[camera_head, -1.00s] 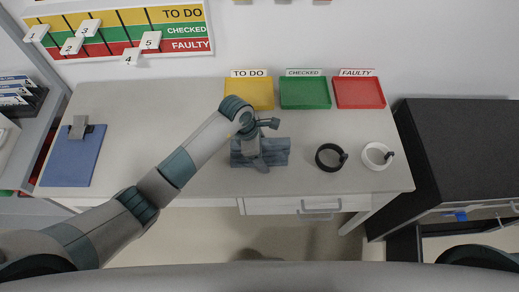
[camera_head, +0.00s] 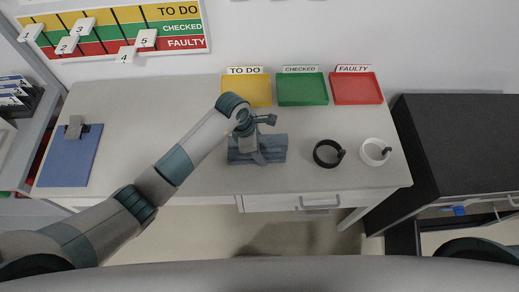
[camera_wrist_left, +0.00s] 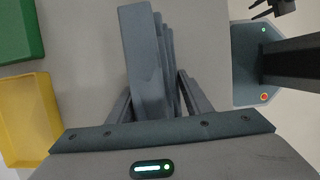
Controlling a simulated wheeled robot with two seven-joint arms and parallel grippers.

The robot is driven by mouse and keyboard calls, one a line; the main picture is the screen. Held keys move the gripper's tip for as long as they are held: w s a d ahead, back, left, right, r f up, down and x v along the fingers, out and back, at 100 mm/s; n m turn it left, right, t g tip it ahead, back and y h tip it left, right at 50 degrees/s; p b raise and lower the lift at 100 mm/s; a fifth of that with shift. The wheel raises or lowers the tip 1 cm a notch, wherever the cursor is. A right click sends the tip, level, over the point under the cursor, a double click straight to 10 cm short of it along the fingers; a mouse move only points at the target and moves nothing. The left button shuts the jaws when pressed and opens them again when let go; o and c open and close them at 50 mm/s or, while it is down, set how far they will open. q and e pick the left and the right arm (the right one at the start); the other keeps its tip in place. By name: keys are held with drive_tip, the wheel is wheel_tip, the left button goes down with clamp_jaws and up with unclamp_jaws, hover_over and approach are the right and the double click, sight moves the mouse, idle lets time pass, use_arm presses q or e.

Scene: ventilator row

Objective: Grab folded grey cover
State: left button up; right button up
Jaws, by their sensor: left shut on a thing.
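The folded grey cover (camera_head: 274,149) is a blue-grey layered bundle on the table, near the front edge at the middle. My left gripper (camera_head: 259,158) reaches down onto it from above and is shut on it. In the left wrist view the cover (camera_wrist_left: 146,60) stands as several upright layers between the two fingers (camera_wrist_left: 160,100). The gripper hides part of the cover in the head view. I cannot tell any gap between the cover and the table.
Yellow (camera_head: 247,92), green (camera_head: 302,89) and red (camera_head: 356,88) trays line the back of the table. A black ring (camera_head: 318,161) and a white ring (camera_head: 366,160) lie right of the cover. A blue clipboard (camera_head: 68,160) lies at left. The table between is clear.

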sight(261, 140)
use_arm(q)
drive_tip(key=shift+r+b, duration=0.3)
drive_tip(key=shift+r, duration=0.2)
drive_tip(key=r+b, duration=0.1)
drive_tip(key=d+r+b, duration=0.1)
drive_tip(key=r, duration=0.1)
drive_tip(key=shift+w+r, duration=0.1)
drive_tip(key=shift+w, duration=0.05)
drive_tip(key=w+d+r+b, duration=0.2)
drive_tip(key=d+r+b, duration=0.3)
drive_tip(key=d, duration=0.5)
drive_tip(key=shift+w+d+r, duration=0.15)
drive_tip(key=shift+d+r, duration=0.05)
drive_tip(key=shift+r, duration=0.7)
drive_tip(key=shift+a+f, duration=0.1)
